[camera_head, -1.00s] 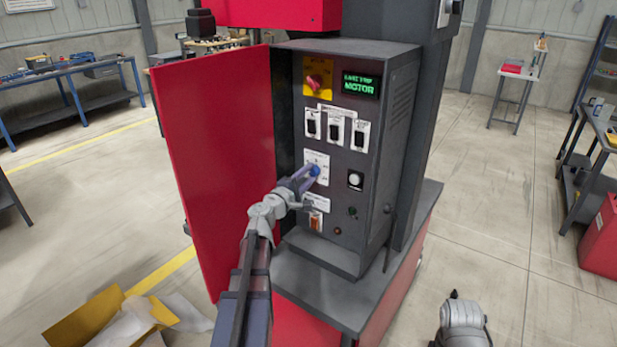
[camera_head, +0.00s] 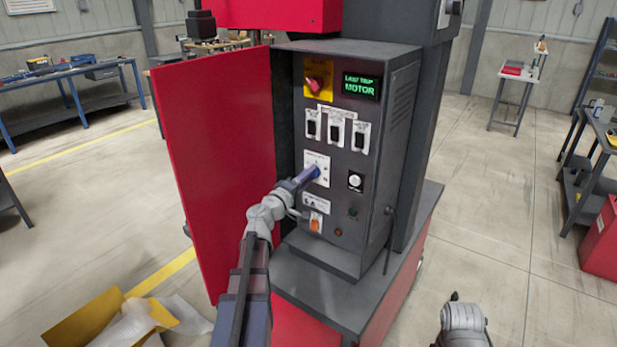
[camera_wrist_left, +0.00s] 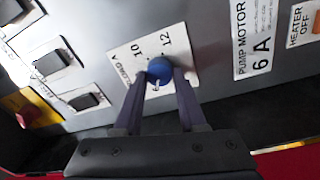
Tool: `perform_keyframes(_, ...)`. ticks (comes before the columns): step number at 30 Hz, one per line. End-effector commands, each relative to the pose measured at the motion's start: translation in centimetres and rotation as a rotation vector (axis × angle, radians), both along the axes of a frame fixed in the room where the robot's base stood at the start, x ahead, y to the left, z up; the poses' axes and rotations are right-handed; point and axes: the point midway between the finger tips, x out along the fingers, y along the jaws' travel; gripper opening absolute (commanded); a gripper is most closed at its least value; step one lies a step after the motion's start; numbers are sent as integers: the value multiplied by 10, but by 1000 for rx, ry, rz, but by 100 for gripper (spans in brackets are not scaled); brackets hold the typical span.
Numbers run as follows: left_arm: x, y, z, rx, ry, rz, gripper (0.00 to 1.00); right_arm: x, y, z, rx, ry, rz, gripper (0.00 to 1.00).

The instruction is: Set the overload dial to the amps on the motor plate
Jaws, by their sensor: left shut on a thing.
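The blue overload dial (camera_wrist_left: 159,70) sits on a white scale plate (camera_wrist_left: 122,55) on the grey panel; 10 and 12 are readable. A small pale mark shows at the dial's lower side in the left wrist view; the number it points to is not clear. My left gripper (camera_wrist_left: 160,80) is shut on the dial, one finger on each side; in the head view the gripper (camera_head: 312,175) covers most of it. The motor plate (camera_wrist_left: 255,35) reads PUMP MOTOR 6 A; it also shows below the dial in the head view (camera_head: 316,203).
A green display (camera_head: 360,86) reads LAST TRIP MOTOR. Several black rocker switches (camera_head: 336,132) sit above the dial, an orange switch (camera_head: 316,223) below and a white button (camera_head: 355,181) to the right. The open red door (camera_head: 215,170) stands left of my left arm.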

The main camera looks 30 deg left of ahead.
Motion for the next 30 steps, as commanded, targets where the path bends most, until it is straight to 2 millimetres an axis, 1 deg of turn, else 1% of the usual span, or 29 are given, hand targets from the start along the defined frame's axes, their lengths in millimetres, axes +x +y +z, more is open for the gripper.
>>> perform_keyframes(9, 0, -1, 0, 1, 0, -2, 0, 0, 0, 0, 0, 0, 0, 50)
perform_keyframes(10, 0, -1, 0, 1, 0, -2, 44, 0, 0, 0, 0, 0, 0, 50)
perform_keyframes(17, 0, -1, 0, 0, 0, -1, 69, 0, 0, 0, 0, 0, 0, 50)
perform_keyframes(26, -1, 0, 0, 0, 0, 0, 70, 0, 0, 0, 0, 0, 0, 50)
perform_keyframes(30, -10, 0, -1, 0, 0, 0, 70, 0, 0, -1, 0, 0, 0, 50)
